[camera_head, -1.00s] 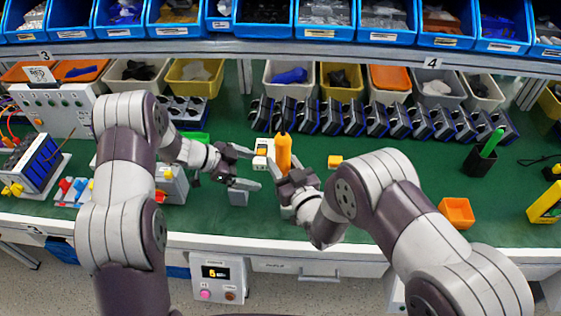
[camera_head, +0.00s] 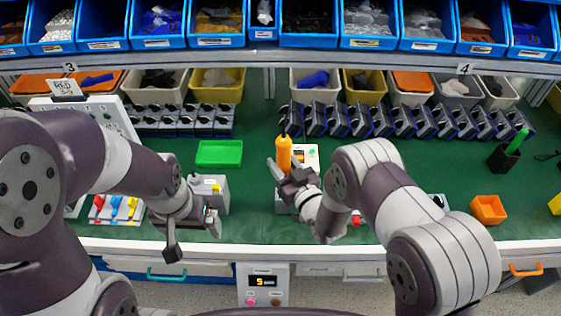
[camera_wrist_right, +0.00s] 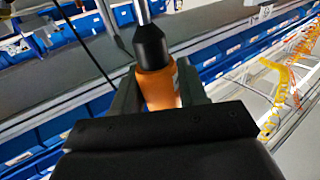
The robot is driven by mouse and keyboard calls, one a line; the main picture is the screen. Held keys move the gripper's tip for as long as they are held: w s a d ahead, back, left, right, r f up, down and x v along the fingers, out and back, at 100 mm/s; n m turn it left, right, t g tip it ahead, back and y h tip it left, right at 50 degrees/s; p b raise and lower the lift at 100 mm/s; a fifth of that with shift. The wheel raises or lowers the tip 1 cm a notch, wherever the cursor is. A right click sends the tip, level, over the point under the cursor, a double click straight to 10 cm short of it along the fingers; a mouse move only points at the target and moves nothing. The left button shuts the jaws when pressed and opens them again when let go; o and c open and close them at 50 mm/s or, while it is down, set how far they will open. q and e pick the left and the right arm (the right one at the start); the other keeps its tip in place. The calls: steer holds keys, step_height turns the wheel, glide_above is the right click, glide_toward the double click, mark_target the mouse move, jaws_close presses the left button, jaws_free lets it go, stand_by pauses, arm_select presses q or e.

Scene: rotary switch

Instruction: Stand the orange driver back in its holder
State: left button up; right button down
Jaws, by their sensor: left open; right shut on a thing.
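The orange driver (camera_head: 284,154) is held upright in my right gripper (camera_head: 292,180) above the green bench, its dark end upward in the head view. In the right wrist view the orange handle (camera_wrist_right: 160,88) sits between the fingers, with a black collar and metal shaft beyond it. My left gripper (camera_head: 190,236) is open and empty near the bench's front edge, left of the driver.
A white device (camera_head: 309,154) stands just behind the driver. A green tray (camera_head: 219,153) and a grey box (camera_head: 209,188) are to the left. Rows of dark modules (camera_head: 400,122) line the back under blue bins. Green bench is clear between my right arm and the black cup.

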step_height(320, 180, down, 10)
steer(key=b, duration=0.7)
steer(key=shift+r+b, duration=0.15)
steer(key=shift+b, duration=0.25)
steer(key=shift+f, duration=0.25)
steer(key=c, duration=0.5)
jaws_free()
steer(key=b+v, duration=0.1)
steer(key=v, duration=1.2)
